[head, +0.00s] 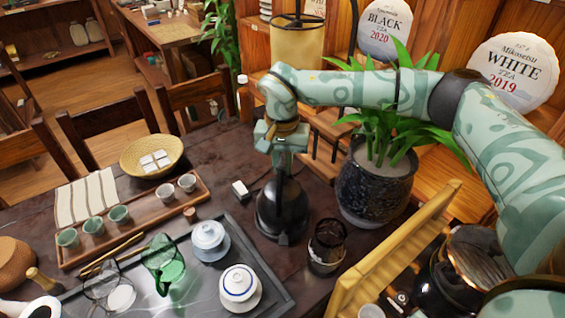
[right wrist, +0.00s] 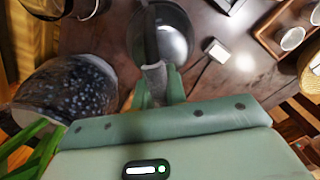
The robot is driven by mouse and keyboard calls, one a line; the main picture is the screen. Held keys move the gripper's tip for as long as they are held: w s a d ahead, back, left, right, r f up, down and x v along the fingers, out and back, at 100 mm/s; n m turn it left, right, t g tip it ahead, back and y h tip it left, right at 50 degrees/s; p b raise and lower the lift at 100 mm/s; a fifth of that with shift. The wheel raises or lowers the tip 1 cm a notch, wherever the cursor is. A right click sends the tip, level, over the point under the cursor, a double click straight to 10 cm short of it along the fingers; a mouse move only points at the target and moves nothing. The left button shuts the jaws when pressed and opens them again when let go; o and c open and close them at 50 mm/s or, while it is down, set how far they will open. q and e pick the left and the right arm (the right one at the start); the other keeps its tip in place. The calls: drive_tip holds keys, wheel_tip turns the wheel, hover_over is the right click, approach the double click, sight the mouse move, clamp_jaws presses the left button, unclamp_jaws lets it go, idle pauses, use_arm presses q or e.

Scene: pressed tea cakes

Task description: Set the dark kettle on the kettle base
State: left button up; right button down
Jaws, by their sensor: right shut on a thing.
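The dark kettle (head: 281,212) is a glossy black, rounded body, roughly upright over the dark table, right of the tea tray. My right gripper (head: 283,172) comes down from above and is shut on its handle. In the right wrist view the fingers (right wrist: 158,88) close on the upright handle, with the shiny kettle (right wrist: 172,38) beyond. The kettle base cannot be told apart; the kettle hides the spot under it, so I cannot tell whether they touch. My left gripper is not in view.
A glass vessel with a dark rim (head: 327,247) stands close right of the kettle, and a speckled plant pot (head: 374,190) behind it. A small white block (head: 240,189) with a cord lies left. The tea tray (head: 262,262) with lidded cups is at front left.

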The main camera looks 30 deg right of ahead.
sight(282, 157)
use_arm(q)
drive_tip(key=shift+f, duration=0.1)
use_arm(e)
drive_tip(key=shift+f, duration=0.45)
drive_tip(key=c, duration=1.7)
unclamp_jaws()
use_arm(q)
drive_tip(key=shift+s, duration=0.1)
use_arm(e)
wheel_tip(282, 157, up, 4)
drive_tip(key=p, duration=0.3)
wheel_tip(282, 157, up, 7)
drive_tip(key=p, duration=0.6)
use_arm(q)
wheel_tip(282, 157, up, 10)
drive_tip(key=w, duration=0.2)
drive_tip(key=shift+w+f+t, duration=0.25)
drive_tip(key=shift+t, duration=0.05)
use_arm(e)
drive_tip(key=shift+f, duration=0.1)
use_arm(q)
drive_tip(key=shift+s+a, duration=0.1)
use_arm(e)
drive_tip(key=shift+a, duration=0.1)
